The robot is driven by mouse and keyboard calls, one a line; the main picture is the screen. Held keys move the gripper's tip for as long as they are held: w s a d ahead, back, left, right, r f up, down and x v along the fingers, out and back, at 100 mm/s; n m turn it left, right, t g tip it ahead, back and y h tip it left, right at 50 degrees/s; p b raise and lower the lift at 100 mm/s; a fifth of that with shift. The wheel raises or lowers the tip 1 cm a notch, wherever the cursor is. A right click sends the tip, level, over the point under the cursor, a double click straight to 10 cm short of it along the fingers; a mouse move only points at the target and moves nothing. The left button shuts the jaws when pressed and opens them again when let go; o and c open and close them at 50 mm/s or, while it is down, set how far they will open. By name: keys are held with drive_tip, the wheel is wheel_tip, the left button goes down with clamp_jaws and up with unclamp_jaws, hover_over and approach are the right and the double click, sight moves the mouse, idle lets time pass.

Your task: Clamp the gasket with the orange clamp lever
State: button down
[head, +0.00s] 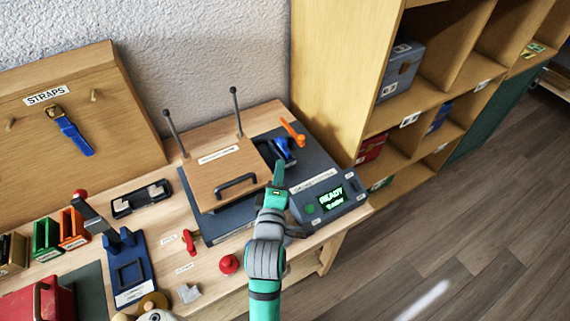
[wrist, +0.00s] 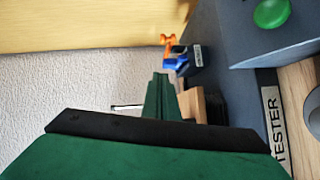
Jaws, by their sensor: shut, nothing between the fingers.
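The orange clamp lever (head: 293,132) sits at the back right of the bench, on a blue clamp body (head: 284,150) on a dark grey plate. In the wrist view the orange lever (wrist: 167,40) and the blue body (wrist: 179,58) show beyond my fingertips. My gripper (head: 279,165) is shut and empty, just in front of the blue body in the head view. In the wrist view my gripper (wrist: 160,80) appears apart from the lever. I cannot make out the gasket; the clamp's near side is partly hidden by my gripper.
A hinged wooden lid with a black handle (head: 236,184) and two upright rods stands left of my gripper. The grey tester (head: 326,196) with a green button and a READY display is to its right. A wooden shelf unit (head: 330,75) rises behind at the right.

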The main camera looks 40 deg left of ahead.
drive_tip(key=w+a+f, duration=0.2)
drive_tip(key=w+a, duration=0.1)
drive_tip(key=w, duration=0.8)
drive_tip(key=shift+w, duration=0.15)
